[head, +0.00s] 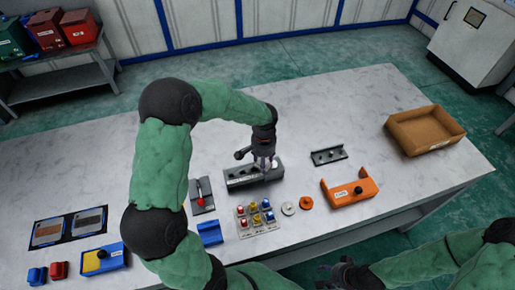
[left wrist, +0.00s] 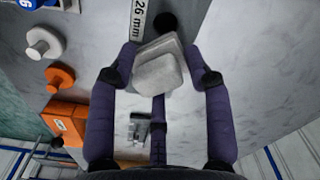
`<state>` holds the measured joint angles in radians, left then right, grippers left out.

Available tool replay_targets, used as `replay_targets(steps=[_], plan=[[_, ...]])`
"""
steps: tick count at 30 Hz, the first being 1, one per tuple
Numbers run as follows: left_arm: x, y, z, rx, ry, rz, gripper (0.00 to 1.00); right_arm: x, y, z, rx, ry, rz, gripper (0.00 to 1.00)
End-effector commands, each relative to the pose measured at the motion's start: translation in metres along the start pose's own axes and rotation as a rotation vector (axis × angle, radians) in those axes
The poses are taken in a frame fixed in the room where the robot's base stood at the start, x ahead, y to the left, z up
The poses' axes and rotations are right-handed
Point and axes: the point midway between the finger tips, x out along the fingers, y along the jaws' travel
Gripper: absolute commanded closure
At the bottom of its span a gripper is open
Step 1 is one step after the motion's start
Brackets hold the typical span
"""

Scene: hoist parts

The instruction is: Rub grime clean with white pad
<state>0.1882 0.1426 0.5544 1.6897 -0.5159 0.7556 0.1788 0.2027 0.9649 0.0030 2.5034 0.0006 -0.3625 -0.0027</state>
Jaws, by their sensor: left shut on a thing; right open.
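The white pad (left wrist: 160,70) is gripped between the fingers of my left gripper (left wrist: 163,60) in the left wrist view. My left gripper (head: 264,164) is low over a dark grey block (head: 240,178) on the table in the head view, and it hides part of that block. The pad cannot be made out in the head view. A round black knob (left wrist: 165,22) and a "26 mm" label (left wrist: 139,18) show just beyond the pad. I cannot make out the grime, nor whether the pad touches a surface. My right gripper (head: 342,275) is open and empty at the bottom edge.
Right of the block are a white knob (head: 288,208), an orange knob (head: 306,203), an orange holder (head: 350,193), a grey studded bar (head: 328,156) and a cardboard tray (head: 402,136). A tray of coloured pieces (head: 243,225) is in front.

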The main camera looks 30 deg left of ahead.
Motion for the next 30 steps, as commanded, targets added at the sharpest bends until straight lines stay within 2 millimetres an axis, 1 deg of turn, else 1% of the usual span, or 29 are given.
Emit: replay_targets(steps=[1,3,5,18,21,24,30], plan=[[-0.010,0.000,-0.002,0.000,0.003,-0.001,0.80,-0.007,-0.003,0.000,0.000,0.001,0.000,0.48],[-0.026,0.000,-0.003,0.000,0.004,0.000,0.80,-0.012,-0.004,0.000,0.000,0.002,0.000,0.48],[-0.030,0.001,-0.003,0.000,0.002,0.000,0.80,-0.016,-0.006,-0.001,0.000,0.003,0.000,0.48],[-0.070,0.001,-0.009,0.000,0.003,0.001,0.80,-0.043,-0.015,0.001,0.000,0.002,0.000,0.48],[-0.077,0.001,-0.009,0.001,0.003,0.001,0.80,-0.048,-0.017,0.001,0.000,0.002,0.000,0.48],[-0.081,0.001,-0.010,0.001,0.003,0.001,0.80,-0.051,-0.018,0.001,0.000,0.002,0.000,0.48],[-0.081,0.001,-0.010,0.001,0.002,0.001,0.80,-0.050,-0.018,0.001,0.000,0.002,0.000,0.48]])
